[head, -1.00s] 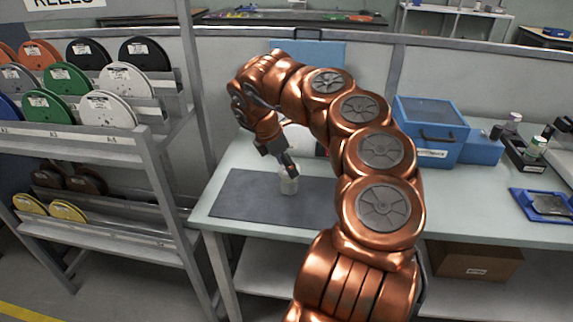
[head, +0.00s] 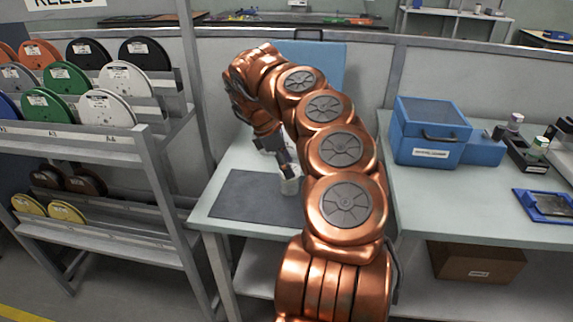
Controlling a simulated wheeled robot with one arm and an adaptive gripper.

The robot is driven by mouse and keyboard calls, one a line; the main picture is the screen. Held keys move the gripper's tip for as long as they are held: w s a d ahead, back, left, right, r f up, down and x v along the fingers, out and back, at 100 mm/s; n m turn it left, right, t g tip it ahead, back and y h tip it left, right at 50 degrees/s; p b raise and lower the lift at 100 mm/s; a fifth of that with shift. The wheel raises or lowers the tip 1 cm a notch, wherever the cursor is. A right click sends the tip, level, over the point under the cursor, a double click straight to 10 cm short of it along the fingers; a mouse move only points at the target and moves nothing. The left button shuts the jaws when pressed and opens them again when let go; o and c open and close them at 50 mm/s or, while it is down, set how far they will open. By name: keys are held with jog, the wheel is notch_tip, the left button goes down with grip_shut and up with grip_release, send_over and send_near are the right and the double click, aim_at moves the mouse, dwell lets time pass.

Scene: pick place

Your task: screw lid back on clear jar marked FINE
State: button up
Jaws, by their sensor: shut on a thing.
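The clear jar (head: 290,187) stands upright on the dark grey mat (head: 240,196) on the workbench, just left of my arm. My gripper (head: 287,172) points down at the top of the jar. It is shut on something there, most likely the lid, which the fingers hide. The FINE marking is too small to read. I cannot tell whether the lid sits level on the jar's rim.
A blue case (head: 430,133) and a blue tray (head: 545,205) are on the bench to the right. A reel rack (head: 90,140) stands close on the left. The mat's left part is clear. My arm covers its right part.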

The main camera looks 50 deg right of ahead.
jog(key=shift+w+d+m+g+y+b, duration=0.1)
jog(key=shift+m+g+y+b, duration=0.15)
jog(key=shift+m, duration=0.6)
jog(key=shift+d+m+g+y+b, duration=0.15)
jog(key=shift+m+y+b, duration=0.1)
jog(key=shift+m, duration=0.6)
jog(key=shift+a, duration=0.1)
jog(key=o, duration=1)
jog(key=shift+c, duration=1.2)
jog(key=shift+r, duration=0.15)
jog(key=shift+r+p, duration=0.5)
jog(key=shift+r, duration=0.55)
